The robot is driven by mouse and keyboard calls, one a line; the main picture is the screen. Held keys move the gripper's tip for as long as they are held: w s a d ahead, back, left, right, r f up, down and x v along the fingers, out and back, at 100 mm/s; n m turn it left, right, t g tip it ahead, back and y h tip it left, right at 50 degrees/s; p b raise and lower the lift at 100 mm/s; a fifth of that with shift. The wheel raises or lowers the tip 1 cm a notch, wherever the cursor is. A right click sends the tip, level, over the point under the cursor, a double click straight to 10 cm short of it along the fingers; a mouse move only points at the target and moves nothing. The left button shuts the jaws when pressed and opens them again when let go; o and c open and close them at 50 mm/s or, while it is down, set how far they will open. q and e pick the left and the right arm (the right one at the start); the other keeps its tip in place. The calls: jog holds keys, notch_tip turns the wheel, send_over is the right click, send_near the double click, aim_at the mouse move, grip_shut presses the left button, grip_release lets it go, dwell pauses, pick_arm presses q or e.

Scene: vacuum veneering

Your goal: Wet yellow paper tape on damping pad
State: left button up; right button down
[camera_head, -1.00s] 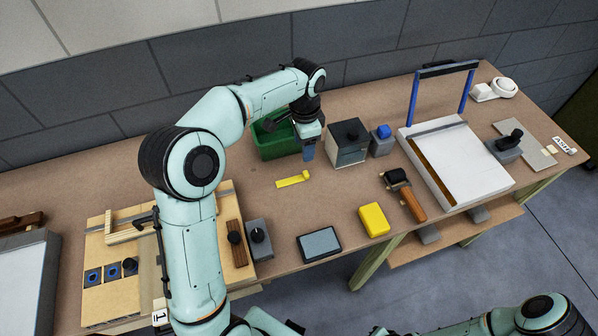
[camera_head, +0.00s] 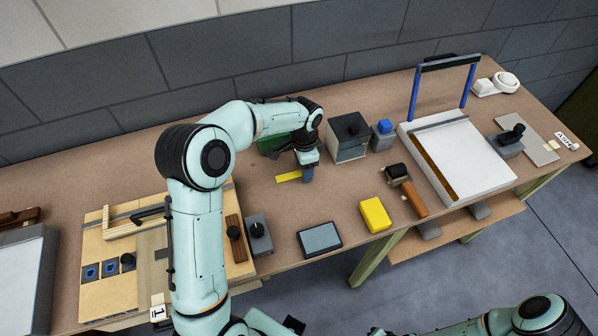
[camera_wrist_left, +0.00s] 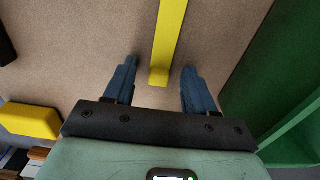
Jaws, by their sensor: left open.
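The yellow paper tape strip (camera_head: 288,177) lies on the bench in front of the green bin. My left gripper (camera_head: 308,178) is at its right end, pointing down, and hides that end in the head view. In the left wrist view the tape (camera_wrist_left: 168,35) runs between the two blue fingers of my open left gripper (camera_wrist_left: 157,78), touching neither visibly. A dark-framed pad with a grey-blue top (camera_head: 320,239), which looks like the damping pad, lies near the bench's front edge. My right gripper is out of view.
The green bin (camera_head: 272,146) is partly hidden behind my left arm. A yellow block (camera_head: 375,214) lies right of the pad. Bare bench lies between tape and pad.

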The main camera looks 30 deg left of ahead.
pick_arm(q)
grip_shut()
jog(key=shift+r, duration=0.2)
